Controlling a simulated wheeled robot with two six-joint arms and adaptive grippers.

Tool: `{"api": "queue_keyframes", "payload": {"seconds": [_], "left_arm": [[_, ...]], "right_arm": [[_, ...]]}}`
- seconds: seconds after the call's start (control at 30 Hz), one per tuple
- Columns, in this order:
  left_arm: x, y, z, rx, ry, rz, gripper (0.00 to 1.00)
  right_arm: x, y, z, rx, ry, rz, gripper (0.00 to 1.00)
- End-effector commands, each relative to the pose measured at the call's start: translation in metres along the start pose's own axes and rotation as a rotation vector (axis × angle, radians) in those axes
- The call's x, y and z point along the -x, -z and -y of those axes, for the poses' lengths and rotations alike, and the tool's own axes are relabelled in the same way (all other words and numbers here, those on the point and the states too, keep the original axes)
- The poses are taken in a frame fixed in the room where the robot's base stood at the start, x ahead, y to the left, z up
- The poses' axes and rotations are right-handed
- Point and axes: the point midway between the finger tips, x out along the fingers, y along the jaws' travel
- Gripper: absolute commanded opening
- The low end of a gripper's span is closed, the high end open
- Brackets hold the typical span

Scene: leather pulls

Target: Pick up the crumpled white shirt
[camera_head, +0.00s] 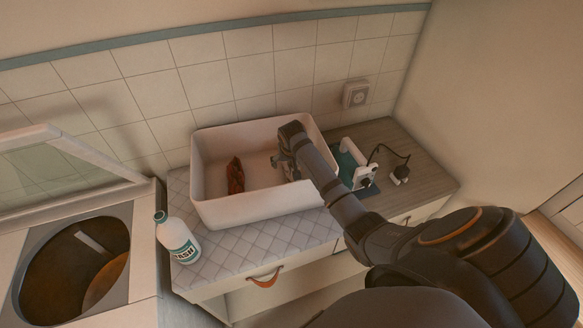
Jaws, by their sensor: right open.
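I cannot make out a crumpled white shirt; any white cloth in the white basin (262,205) is hidden by my right arm or blends with its walls. My right gripper (283,163) reaches into the right part of the basin, open, with its fingers small and dark in the picture. A crumpled reddish-brown item (235,176) lies in the left part of the basin, left of the gripper and apart from it. My left gripper is out of view.
A white detergent bottle (177,240) stands at the counter's left front. An open top-loading washer (75,268) is at the left. A small device (360,176) and a black cable (377,152) lie right of the basin. A wall socket (355,95) is behind. A drawer has a leather pull (264,279).

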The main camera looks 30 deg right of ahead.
Motion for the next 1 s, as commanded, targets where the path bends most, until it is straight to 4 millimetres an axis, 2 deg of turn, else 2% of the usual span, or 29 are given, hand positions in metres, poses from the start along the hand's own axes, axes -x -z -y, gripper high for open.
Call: {"api": "queue_keyframes", "payload": {"seconds": [0.07,0.17,0.3,0.43,0.73,1.0], "left_arm": [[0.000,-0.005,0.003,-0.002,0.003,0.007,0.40],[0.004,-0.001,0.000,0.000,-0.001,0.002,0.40],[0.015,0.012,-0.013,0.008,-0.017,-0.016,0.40],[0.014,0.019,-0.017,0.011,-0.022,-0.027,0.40],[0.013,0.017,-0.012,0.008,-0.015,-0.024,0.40],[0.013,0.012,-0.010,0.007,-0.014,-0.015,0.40]], "right_arm": [[-0.001,0.000,0.000,0.000,0.000,-0.001,0.90],[-0.006,0.000,-0.001,0.000,-0.001,0.002,0.90],[-0.027,0.000,-0.002,-0.001,-0.001,0.002,0.90],[-0.046,0.000,-0.002,0.000,-0.001,0.000,0.90],[-0.053,-0.001,-0.002,0.001,-0.001,-0.002,0.90],[-0.053,-0.001,-0.002,0.001,-0.001,-0.001,0.53]]}}
